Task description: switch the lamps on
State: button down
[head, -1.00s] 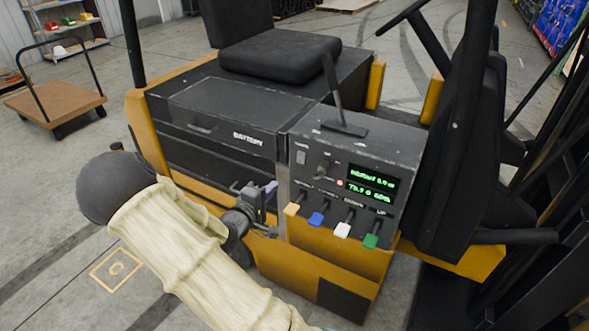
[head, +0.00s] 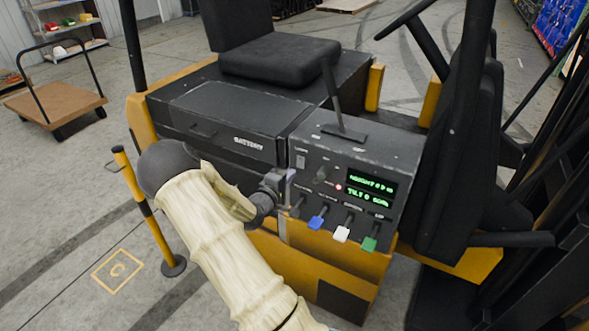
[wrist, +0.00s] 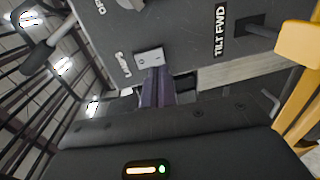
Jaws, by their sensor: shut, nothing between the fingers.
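The lamps switch (head: 300,161) is a small rocker on a light plate, at the upper left of the forklift's dark control panel (head: 317,146). In the wrist view, the switch plate (wrist: 149,57) sits beside the lettering LAMPS. My gripper (head: 289,174) is at the panel's left edge, just below the switch. Its purple fingers (wrist: 155,78) are together and empty. Their tips are at the lower edge of the switch plate; whether they touch it I cannot tell. I cannot tell which way the rocker is tipped.
Below the switch are a round knob (head: 321,173), a lit green display (head: 371,188) and several levers, among them blue (head: 317,219), white (head: 342,233) and green (head: 369,243). A tall black lever (head: 332,92) stands on top. A yellow post (head: 147,212) stands left of my arm.

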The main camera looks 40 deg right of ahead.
aim_at(299, 167)
jog(key=p+x, duration=0.1)
jog(key=x, duration=0.2)
jog(key=shift+w+d, duration=0.1)
jog(key=shift+d, duration=0.15)
jog(key=shift+w+d+f+b, duration=0.15)
jog(key=shift+f+b, duration=0.15)
jog(key=shift+b, duration=0.35)
jog(key=shift+r+h, duration=0.2)
jog(key=shift+h, duration=0.1)
